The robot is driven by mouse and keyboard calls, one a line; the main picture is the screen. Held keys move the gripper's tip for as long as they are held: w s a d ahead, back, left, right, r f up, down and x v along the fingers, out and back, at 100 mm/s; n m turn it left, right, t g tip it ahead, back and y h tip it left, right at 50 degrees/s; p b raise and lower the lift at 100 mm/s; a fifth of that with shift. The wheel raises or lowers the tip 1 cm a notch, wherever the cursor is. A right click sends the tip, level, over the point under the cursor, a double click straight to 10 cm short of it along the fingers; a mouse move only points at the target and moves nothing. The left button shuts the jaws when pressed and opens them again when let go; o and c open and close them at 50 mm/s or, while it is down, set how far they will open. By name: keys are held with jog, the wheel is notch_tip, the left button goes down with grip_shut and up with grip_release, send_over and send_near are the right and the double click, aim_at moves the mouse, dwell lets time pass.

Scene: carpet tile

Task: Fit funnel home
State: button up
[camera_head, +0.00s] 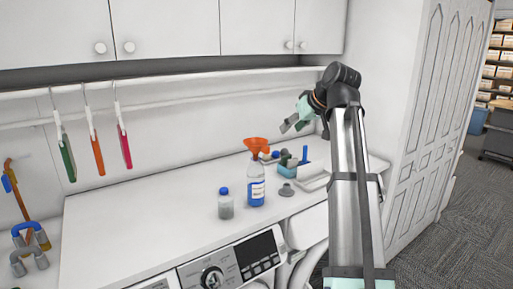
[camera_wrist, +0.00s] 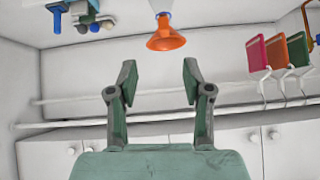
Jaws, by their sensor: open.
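An orange funnel (camera_head: 256,145) sits wide end up at the mouth of a clear bottle with a blue-and-white label (camera_head: 257,190) on the white counter. How deep its stem reaches cannot be told. The funnel also shows in the wrist view (camera_wrist: 165,38), upside down there, with a pale part of the bottle at the top edge. My gripper (camera_head: 291,126) is open and empty, above and to the right of the funnel, apart from it. Its two fingers (camera_wrist: 160,82) are spread in the wrist view, with nothing between them.
A small blue-capped jar (camera_head: 226,205) stands left of the bottle. A grey stopper-like piece (camera_head: 287,190) and a blue caddy of small items (camera_head: 290,168) are to the right. Coloured tags hang from the rail (camera_head: 180,85). The counter's left half is clear.

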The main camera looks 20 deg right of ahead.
aim_at(268, 150)
jog(key=shift+n, duration=0.6)
jog(key=p+x, duration=0.3)
jog(key=x, duration=0.9)
jog(key=shift+a+p, duration=0.1)
jog(key=shift+p, duration=0.3)
jog(key=shift+p+x, duration=1.4)
jog(key=shift+x, duration=1.35)
jog(key=shift+s+a+f, duration=0.1)
jog(key=shift+s+a, duration=0.1)
grip_shut()
